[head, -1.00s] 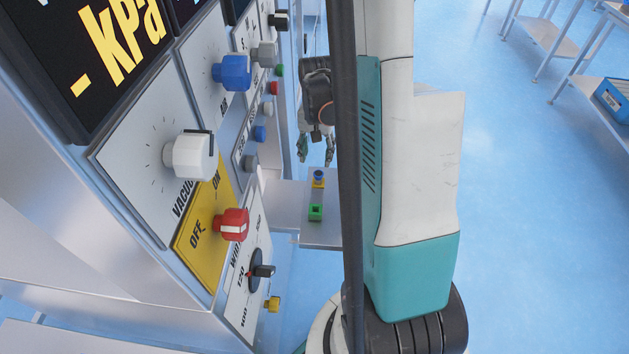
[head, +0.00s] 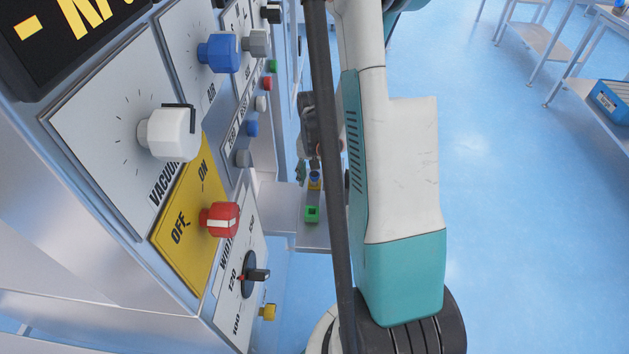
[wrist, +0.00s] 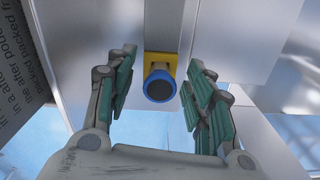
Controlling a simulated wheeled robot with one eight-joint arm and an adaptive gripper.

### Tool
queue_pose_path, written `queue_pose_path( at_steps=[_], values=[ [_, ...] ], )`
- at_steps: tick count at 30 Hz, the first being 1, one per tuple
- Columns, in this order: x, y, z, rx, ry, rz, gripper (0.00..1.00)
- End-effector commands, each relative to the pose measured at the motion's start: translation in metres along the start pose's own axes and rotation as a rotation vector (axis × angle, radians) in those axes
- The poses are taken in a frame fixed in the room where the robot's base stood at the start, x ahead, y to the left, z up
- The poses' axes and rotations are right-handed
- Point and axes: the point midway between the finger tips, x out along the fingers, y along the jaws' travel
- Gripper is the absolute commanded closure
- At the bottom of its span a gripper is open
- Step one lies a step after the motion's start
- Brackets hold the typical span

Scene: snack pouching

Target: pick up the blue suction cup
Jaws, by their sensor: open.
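The blue suction cup (wrist: 159,86) sits on a yellow block (wrist: 160,62) on a small metal shelf. In the wrist view it lies between the two teal fingers of my gripper (wrist: 155,95), which are apart with clear space on both sides of the cup. In the head view the cup (head: 315,175) shows small, close to my gripper's finger (head: 301,172); my arm hides much of the gripper there. No contact with the cup shows.
The control panel with a white knob (head: 168,133) and a red knob (head: 220,219) is close on the left. Open blue floor and metal tables lie to the right.

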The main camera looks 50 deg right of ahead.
Motion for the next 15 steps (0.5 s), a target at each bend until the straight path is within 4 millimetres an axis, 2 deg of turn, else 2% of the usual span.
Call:
queue_pose_path(
  at_steps=[2,8,15],
  values=[
    [-0.0007,0.0000,0.0000,0.000,0.000,0.000,0.52],
    [-0.0008,0.0000,0.0000,0.000,0.000,0.000,0.97],
    [-0.0007,0.0000,-0.0001,0.000,0.000,0.000,0.98]
  ],
)
